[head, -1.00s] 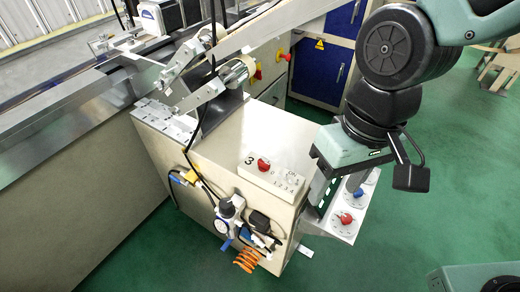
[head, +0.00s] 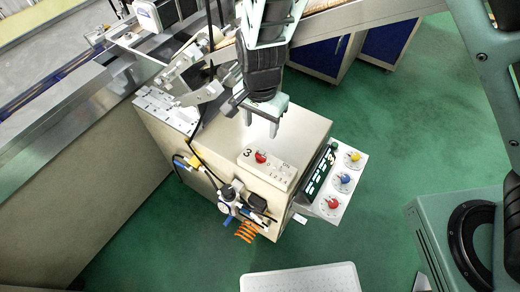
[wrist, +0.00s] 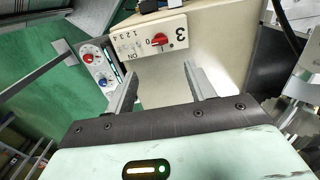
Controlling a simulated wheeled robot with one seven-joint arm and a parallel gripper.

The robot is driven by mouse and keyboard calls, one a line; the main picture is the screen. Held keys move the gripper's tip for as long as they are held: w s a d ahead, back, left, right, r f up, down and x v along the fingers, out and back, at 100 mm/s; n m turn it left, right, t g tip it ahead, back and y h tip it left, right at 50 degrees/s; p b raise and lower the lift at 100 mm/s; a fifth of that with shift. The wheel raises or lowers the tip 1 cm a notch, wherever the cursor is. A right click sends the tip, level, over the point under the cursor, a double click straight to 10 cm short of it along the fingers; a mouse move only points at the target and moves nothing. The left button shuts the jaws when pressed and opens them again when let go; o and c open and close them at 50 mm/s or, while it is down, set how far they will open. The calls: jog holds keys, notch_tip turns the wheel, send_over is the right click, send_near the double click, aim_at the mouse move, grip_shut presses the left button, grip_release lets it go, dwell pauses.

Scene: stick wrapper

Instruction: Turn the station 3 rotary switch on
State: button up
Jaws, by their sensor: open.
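The station 3 box (head: 280,176) is a small cream box marked "3" on top of the beige cabinet, near its front edge. Its red rotary switch (head: 260,157) sits beside the 3. In the wrist view the red switch (wrist: 160,40) shows beyond the fingertips, with "0", "1" and a row of numbers 1 to 4 on the box. My gripper (head: 262,123) is open and empty, pointing down above the cabinet top, behind the box. Its two fingers (wrist: 161,72) are apart and do not touch the switch.
A side panel (head: 325,204) with yellow, blue and red knobs is on the cabinet's right. A metal linkage (head: 190,85) stands left of my gripper. Hoses and an orange coil (head: 246,231) hang on the cabinet front. Green floor (head: 400,130) is open to the right.

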aim_at(261, 156)
notch_tip(261, 156, down, 13)
jog(key=shift+f+p, duration=0.2)
jog(key=shift+p, duration=0.75)
jog(key=c, duration=1)
